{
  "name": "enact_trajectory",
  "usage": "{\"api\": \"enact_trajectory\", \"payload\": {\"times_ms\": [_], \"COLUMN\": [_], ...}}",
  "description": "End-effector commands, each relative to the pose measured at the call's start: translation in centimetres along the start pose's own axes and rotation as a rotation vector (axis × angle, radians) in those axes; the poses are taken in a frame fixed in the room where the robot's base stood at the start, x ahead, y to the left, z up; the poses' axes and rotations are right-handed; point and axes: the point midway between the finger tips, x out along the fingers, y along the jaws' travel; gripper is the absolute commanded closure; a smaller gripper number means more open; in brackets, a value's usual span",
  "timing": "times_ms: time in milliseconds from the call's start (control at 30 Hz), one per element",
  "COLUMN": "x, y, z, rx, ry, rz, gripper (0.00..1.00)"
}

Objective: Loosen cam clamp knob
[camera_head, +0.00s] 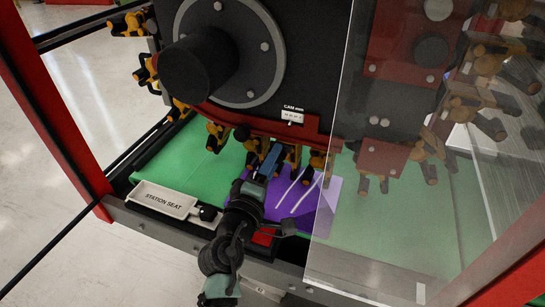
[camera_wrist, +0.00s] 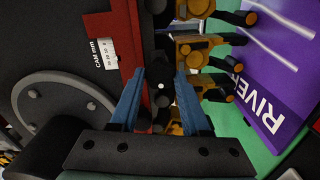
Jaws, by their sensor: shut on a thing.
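My gripper (camera_head: 275,152) reaches up from below to the lower edge of the red cam plate on the big black wheel. In the wrist view its two blue fingers (camera_wrist: 158,76) stand on either side of a small black knob (camera_wrist: 160,92) with a pale spot, and they are shut on it. The knob sits beside the red plate's edge. The white CAM mm scale (camera_head: 293,116) is on the red plate near the fingers, and it also shows in the wrist view (camera_wrist: 101,53). In the head view my gripper hides the held knob.
Yellow-and-black grippers (camera_head: 216,137) hang around the wheel close by. A purple pouch (camera_head: 305,195) lies on the green belt (camera_head: 160,165) beside my gripper. A clear panel (camera_head: 370,230) stands to the right. A white STATION SEAT tray (camera_head: 165,199) is at the left.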

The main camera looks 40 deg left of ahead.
Motion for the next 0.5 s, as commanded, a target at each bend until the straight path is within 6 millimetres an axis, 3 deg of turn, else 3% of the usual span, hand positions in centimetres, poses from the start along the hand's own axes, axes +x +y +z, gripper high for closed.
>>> {"api": "enact_trajectory", "payload": {"times_ms": [500], "x": [-0.03], "y": [-0.09], "z": [-0.01], "rx": [-0.126], "ry": [0.0], "rz": [-0.001], "gripper": [1.0]}}
